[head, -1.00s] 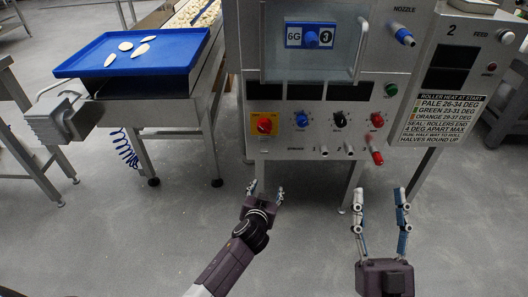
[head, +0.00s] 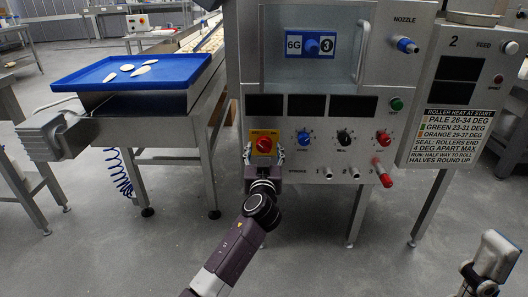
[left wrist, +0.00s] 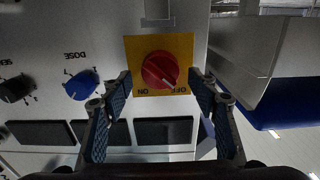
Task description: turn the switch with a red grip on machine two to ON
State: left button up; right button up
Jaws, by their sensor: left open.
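The switch with a red grip (head: 264,144) sits on a yellow plate low on the left of the steel machine front (head: 310,105). In the left wrist view the red knob (left wrist: 160,70) is on its yellow plate (left wrist: 132,50) marked ON and OFF, seen upside down. Its white mark points toward OFF. My left gripper (head: 263,158) is in front of the switch; in the left wrist view its open fingers (left wrist: 160,88) lie to either side of the knob. I cannot tell whether they touch it.
Blue (head: 303,138), black (head: 344,138) and red (head: 383,138) knobs sit right of the switch. A red-tipped fitting (head: 385,179) sticks out below. A panel marked 2 (head: 454,60) is at right. A blue tray (head: 95,77) stands left. The floor in front is open.

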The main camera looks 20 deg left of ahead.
pick_arm(q)
jog(key=shift+w+a, duration=0.2)
jog(key=shift+w, duration=0.4)
jog(key=c, duration=1.1)
jog(key=shift+c, duration=0.2)
